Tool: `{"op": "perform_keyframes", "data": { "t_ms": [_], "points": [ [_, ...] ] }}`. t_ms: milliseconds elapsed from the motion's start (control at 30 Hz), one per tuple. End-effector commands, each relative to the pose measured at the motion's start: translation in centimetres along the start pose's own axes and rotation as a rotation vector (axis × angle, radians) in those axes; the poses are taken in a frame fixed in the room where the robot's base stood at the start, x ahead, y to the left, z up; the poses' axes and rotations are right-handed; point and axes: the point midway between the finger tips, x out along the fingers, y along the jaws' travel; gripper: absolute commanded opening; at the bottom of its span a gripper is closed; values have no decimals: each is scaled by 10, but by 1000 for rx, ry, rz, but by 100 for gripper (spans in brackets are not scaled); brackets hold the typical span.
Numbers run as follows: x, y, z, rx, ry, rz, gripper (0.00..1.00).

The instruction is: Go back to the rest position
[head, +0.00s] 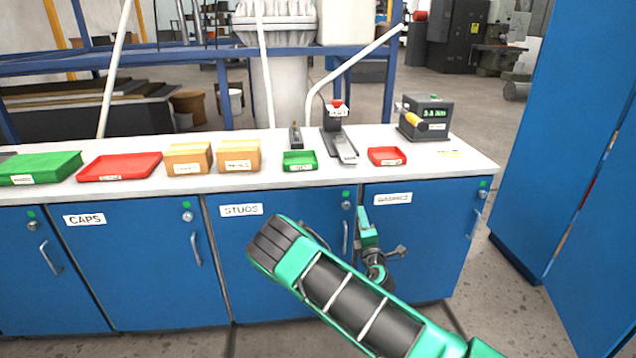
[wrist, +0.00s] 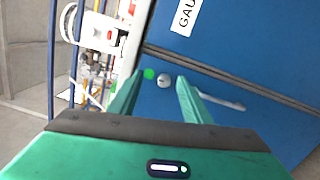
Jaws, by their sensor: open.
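My gripper (wrist: 157,90) shows in the wrist view with its two green fingers apart and nothing between them. Beyond the fingertips are a blue cabinet front with a round lock (wrist: 164,82), a green dot (wrist: 149,74) and a bar handle (wrist: 222,102). The fingers appear apart from the front, though the exact distance cannot be told. In the head view my green and black arm reaches up from the lower right, in front of the blue cabinets; the fingers are not clear there.
A white counter (head: 345,176) carries green, red and cardboard trays, a small device with a red button (head: 337,112) and a dark box with a green display (head: 425,118). Blue doors labelled CAPS (head: 130,270) and STUDS look closed. A tall blue cabinet (head: 560,130) stands at right, with floor between.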

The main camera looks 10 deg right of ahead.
Motion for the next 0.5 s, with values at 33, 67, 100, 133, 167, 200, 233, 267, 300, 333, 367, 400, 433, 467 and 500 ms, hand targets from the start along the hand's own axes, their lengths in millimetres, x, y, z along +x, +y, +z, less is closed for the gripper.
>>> {"op": "perform_keyframes", "data": {
  "t_ms": [33, 67, 100, 133, 167, 200, 233, 267, 300, 333, 367, 400, 433, 467, 500],
  "points": [
    [3, 12, 23, 37, -61, 10, 44],
    [4, 19, 37, 61, -101, 14, 44],
    [4, 27, 58, 97, -162, 19, 44],
    [3, 34, 75, 126, -208, 23, 44],
    [2, 40, 92, 154, -257, 26, 44],
    [-1, 46, 114, 191, -320, 27, 44],
    [-4, 50, 131, 219, -367, 28, 44],
    [-7, 55, 146, 248, -413, 29, 44],
    [-13, 59, 167, 285, -474, 27, 44],
    [-18, 62, 182, 312, -520, 25, 44],
    [-23, 64, 197, 339, -565, 23, 44],
    [-31, 67, 216, 376, -624, 20, 44],
    [-38, 68, 229, 405, -668, 15, 44],
    [-45, 70, 242, 431, -711, 10, 44],
    [-54, 71, 258, 467, -767, 3, 44]
  ]
}}
